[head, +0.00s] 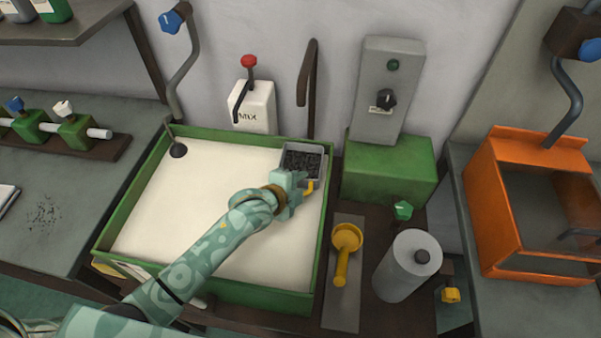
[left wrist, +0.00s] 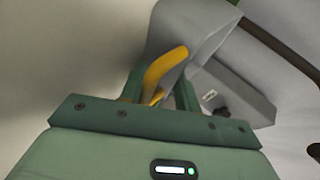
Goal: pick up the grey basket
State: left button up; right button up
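The grey basket (head: 319,177) is at the back right corner of the green-walled tray of white material, with dark lumps inside. Its yellow handle (head: 308,188) points toward the front. My left gripper (head: 297,184) is at the handle, just in front of the basket. In the left wrist view, the basket (left wrist: 190,25) is beyond the fingertips. The yellow handle (left wrist: 163,68) passes between the two fingers of my left gripper (left wrist: 160,85), which stand apart. I see no clear grip on it. Part of the basket's front is hidden by the gripper. My right gripper is not in view.
The green tray (head: 215,290) lies under my left arm. A red-knobbed lever box (head: 257,108) and a dark upright bar (head: 308,85) stand behind. A green-based machine (head: 390,175), a yellow scoop (head: 346,240) and a grey cylinder (head: 405,270) are to the right.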

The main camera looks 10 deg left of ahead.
pick_arm(q)
jog(key=shift+s+f, duration=0.2)
jog(key=shift+f, duration=0.15)
